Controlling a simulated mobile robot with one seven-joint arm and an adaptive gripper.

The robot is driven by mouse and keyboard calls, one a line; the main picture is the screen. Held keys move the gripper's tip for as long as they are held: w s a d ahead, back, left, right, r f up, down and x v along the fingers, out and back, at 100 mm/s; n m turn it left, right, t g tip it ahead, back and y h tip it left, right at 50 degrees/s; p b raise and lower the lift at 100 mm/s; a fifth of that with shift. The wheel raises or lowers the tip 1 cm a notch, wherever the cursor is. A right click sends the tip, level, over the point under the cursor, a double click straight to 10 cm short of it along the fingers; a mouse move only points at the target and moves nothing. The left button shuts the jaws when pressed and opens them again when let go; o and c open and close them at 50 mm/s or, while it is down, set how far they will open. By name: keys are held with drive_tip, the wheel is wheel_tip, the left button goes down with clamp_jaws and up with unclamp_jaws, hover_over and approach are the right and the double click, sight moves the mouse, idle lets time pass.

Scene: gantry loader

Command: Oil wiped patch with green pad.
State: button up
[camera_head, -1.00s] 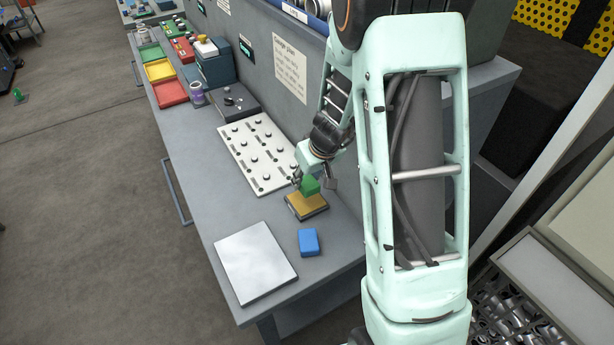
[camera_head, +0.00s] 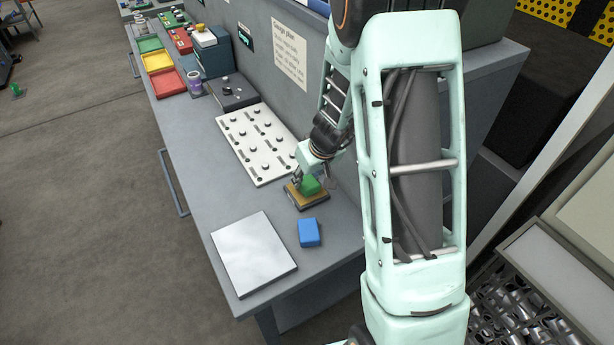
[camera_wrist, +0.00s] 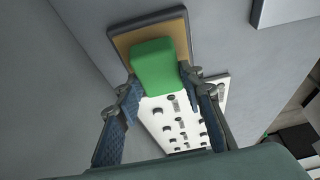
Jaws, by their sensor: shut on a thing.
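My gripper (camera_head: 308,180) is shut on the green pad (camera_head: 311,185) at the bench's right side. In the wrist view, the green pad (camera_wrist: 155,66) sits between my two fingers (camera_wrist: 157,84). The pad is at the tan top of a dark-rimmed shallow tray (camera_head: 318,202), which also shows behind the pad in the wrist view (camera_wrist: 121,40). The pad looks to be touching the tan surface. A bare silver plate (camera_head: 252,255) lies at the bench's near end. I cannot make out a wiped patch on it.
A blue pad (camera_head: 309,232) lies between the tray and the silver plate. A white panel with several knobs (camera_head: 250,140) lies beyond the tray, against the grey upright wall. Coloured trays (camera_head: 166,84) stand at the far end. Bench space left of the panel is clear.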

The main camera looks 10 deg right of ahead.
sight(307, 180)
drive_tip(key=shift+s+f+b, duration=0.1)
drive_tip(key=shift+f+b, duration=0.55)
drive_tip(key=shift+b, duration=0.25)
idle(2.0)
drive_tip(key=shift+r, duration=0.1)
drive_tip(key=shift+r+p, duration=2.6)
drive_tip(key=shift+r, duration=0.9)
drive_tip(key=s+r+m+h, duration=0.1)
drive_tip(key=s+r+m, duration=0.1)
drive_tip(key=s, duration=0.5)
drive_tip(key=shift+s+r+m, duration=0.25)
drive_tip(key=shift+r+m, duration=0.05)
drive_tip(key=shift+m, duration=0.5)
drive_tip(key=shift+a, duration=0.1)
